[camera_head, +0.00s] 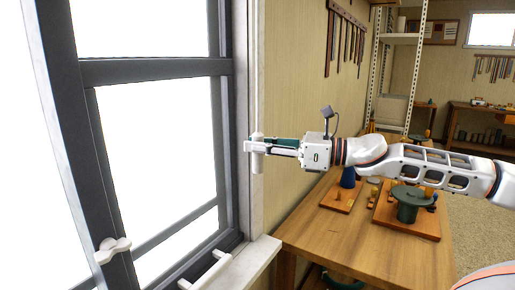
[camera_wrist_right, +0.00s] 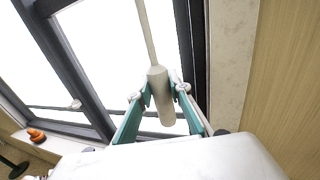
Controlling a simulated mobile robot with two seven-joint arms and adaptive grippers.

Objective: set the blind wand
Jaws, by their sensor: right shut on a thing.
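The blind wand is a thin pale rod with a thicker cream handle at its lower end. In the head view the handle (camera_head: 257,152) hangs upright in front of the white window frame. In the right wrist view the handle (camera_wrist_right: 158,92) sits between the fingers, and the rod (camera_wrist_right: 146,32) runs up from it. My right gripper (camera_head: 257,146) is shut on the handle; its fingers also show in the right wrist view (camera_wrist_right: 158,95). The blind itself is not visible. My left gripper is not in view.
The dark-framed window (camera_head: 150,68) has a white latch (camera_head: 112,247) and a white sill handle (camera_head: 207,270). A wooden workbench (camera_head: 350,245) at right holds a green spool (camera_head: 411,203) and a blue object (camera_head: 348,177). Open floor lies farther right.

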